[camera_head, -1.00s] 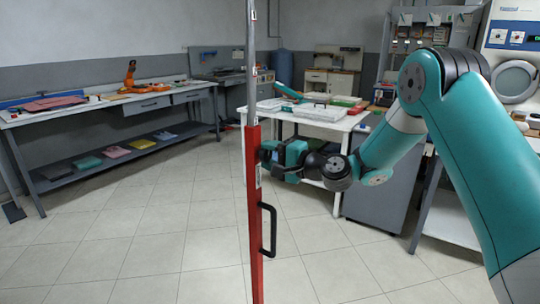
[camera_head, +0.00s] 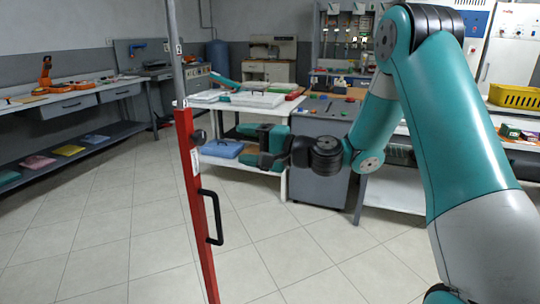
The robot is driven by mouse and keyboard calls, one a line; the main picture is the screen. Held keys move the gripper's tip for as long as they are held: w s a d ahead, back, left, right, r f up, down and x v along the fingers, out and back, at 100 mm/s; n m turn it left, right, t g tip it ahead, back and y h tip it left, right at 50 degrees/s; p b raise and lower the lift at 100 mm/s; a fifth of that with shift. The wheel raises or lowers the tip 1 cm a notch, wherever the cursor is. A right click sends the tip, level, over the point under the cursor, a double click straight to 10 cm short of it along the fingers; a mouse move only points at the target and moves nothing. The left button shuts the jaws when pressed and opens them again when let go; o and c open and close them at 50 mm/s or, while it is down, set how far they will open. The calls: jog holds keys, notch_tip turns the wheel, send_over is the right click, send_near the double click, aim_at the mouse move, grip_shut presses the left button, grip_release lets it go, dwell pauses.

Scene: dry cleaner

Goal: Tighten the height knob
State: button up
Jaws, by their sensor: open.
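A red post (camera_head: 189,160) with a thin grey pole (camera_head: 175,60) rising from its top stands left of centre and leans in the picture. A dark round knob (camera_head: 198,137) sits on its right side near the top, above a black handle (camera_head: 211,215). My gripper (camera_head: 243,145) is open and empty. It points left toward the post at about the knob's height in the picture, with a visible gap between its fingertips and the knob. The post's foot is below the frame.
A white table (camera_head: 250,103) with trays and a blue folded item (camera_head: 221,148) on its lower shelf stands behind my gripper. A long workbench (camera_head: 70,97) runs along the left. A grey cabinet (camera_head: 318,187) stands behind my arm. The tiled floor around the post is clear.

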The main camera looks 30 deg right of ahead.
jog(key=b+v, duration=0.5)
jog(key=v, duration=0.1)
dwell(0.4)
jog(key=s+a+r+n+g+h+p, duration=0.1)
jog(key=s+a+r+n+g+p, duration=0.2)
jog(key=s+a+n+g+p, duration=0.8)
jog(key=s+a+r+n+g+h, duration=0.1)
jog(key=s+n+h, duration=0.4)
jog(key=s, duration=1)
jog(key=shift+s+a+n+g+h, duration=0.4)
jog(key=shift+a+g+h, duration=0.35)
jog(key=shift+h, duration=0.15)
